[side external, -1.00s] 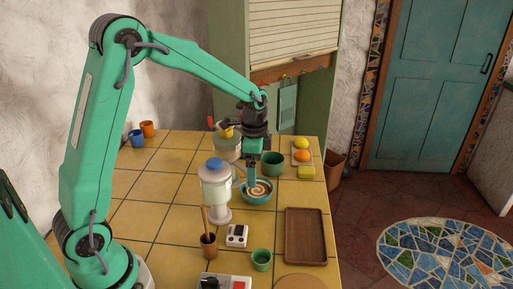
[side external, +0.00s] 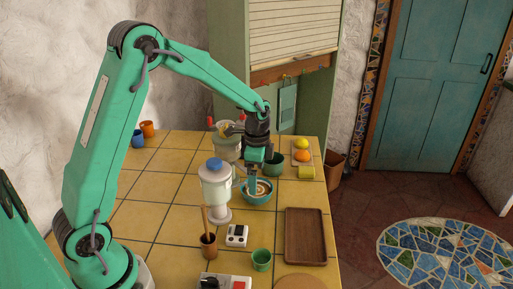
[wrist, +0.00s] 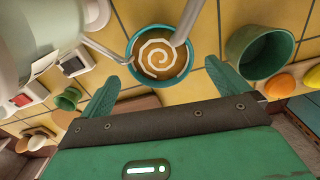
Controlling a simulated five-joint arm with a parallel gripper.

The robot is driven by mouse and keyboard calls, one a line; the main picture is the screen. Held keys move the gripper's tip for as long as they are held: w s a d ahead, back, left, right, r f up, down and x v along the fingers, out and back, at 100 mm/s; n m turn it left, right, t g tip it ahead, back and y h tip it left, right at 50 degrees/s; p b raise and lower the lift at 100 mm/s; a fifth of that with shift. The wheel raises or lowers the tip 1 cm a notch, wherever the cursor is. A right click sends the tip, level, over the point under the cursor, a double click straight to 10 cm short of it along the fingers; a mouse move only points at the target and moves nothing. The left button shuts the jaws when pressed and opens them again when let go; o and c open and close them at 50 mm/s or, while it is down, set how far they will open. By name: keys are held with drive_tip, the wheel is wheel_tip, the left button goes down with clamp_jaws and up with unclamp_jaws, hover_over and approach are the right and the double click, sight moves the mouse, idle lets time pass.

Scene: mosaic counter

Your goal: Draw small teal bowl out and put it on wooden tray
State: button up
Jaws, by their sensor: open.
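The small teal bowl (side external: 259,199) stands on the tiled counter, just right of a white device with a blue lid. In the wrist view the bowl (wrist: 152,81) holds a brown filling with a white spiral. A grey metal bar reaches over its rim from above. My gripper (side external: 253,181) is low over the bowl in the side view. In the wrist view my gripper (wrist: 168,88) has its two teal fingers wide apart, with nothing between them and the bowl ahead. Whether a finger touches the bowl cannot be told. The wooden tray (side external: 305,236) lies empty at the front right.
The blue-lidded device (side external: 215,187) stands close to the bowl's left. A larger green pot (side external: 275,166) is close behind it. A small green cup (side external: 261,260), a switch box (side external: 237,235) and a utensil pot (side external: 208,246) stand nearer. Counter between bowl and tray is clear.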

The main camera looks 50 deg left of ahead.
sight(265, 188)
drive_tip(key=shift+f, duration=3.1)
drive_tip(key=c, duration=0.9)
